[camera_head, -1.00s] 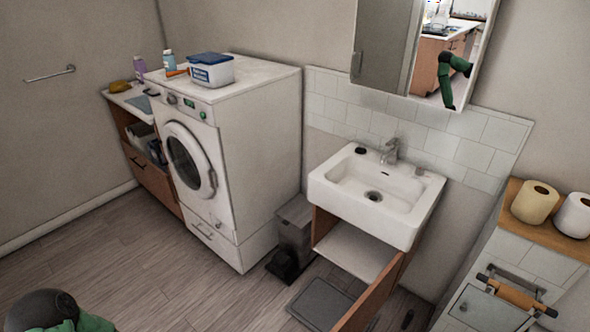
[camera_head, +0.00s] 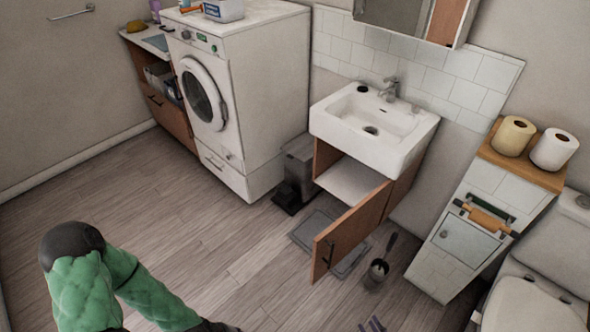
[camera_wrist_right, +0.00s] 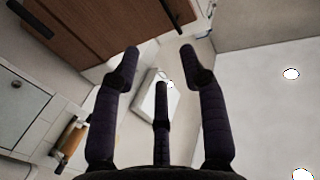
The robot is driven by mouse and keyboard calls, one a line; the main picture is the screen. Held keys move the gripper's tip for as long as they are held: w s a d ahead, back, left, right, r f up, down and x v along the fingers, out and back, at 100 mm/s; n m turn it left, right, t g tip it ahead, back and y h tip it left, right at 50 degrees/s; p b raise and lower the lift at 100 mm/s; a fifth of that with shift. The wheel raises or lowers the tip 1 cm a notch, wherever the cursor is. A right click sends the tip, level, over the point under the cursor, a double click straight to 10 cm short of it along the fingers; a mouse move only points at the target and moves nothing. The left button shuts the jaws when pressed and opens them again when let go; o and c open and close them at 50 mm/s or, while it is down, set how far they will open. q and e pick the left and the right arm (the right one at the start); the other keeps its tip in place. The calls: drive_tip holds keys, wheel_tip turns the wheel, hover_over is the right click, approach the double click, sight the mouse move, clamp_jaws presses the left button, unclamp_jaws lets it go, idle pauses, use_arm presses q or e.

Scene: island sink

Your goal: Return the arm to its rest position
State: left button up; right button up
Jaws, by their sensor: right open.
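My right gripper (camera_head: 373,324) shows only as purple fingertips at the bottom edge of the head view. In the right wrist view its dark fingers (camera_wrist_right: 157,65) are spread apart, with nothing held between them. A green arm link of mine (camera_head: 85,285) bends in at the lower left of the head view. My left gripper cannot be made out.
The white sink (camera_head: 375,125) has its wooden cabinet door (camera_head: 345,235) hanging open. A toilet brush (camera_head: 378,270) stands beside the door. The washing machine (camera_head: 265,90), bin (camera_head: 298,165), tiled cabinet (camera_head: 462,240) and toilet (camera_head: 530,300) line the wall. The left floor is clear.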

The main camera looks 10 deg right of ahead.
drive_tip(key=w+a+f+m+g+y+p, duration=0.1)
drive_tip(key=w+a+f+g, duration=0.3)
drive_tip(key=w, duration=0.3)
drive_tip(key=w+a+f+m+g+y+p, duration=0.1)
drive_tip(key=w+a+g, duration=0.4)
drive_tip(key=w+g, duration=0.1)
use_arm(q)
drive_tip(key=shift+w+r, duration=0.2)
drive_tip(key=shift+r, duration=0.4)
drive_tip(key=shift+w+r, duration=0.2)
drive_tip(key=shift+r, duration=0.4)
use_arm(e)
drive_tip(key=s+a+r+m+g, duration=0.1)
drive_tip(key=s+a+r+g, duration=0.1)
drive_tip(key=a, duration=0.3)
drive_tip(key=s+a+r+m+g, duration=0.1)
drive_tip(key=s+a+r+g, duration=0.2)
drive_tip(key=s+a+g, duration=0.1)
drive_tip(key=shift+s+a+r+g, duration=0.25)
drive_tip(key=shift+a+g, duration=0.35)
drive_tip(key=shift+a, duration=0.6)
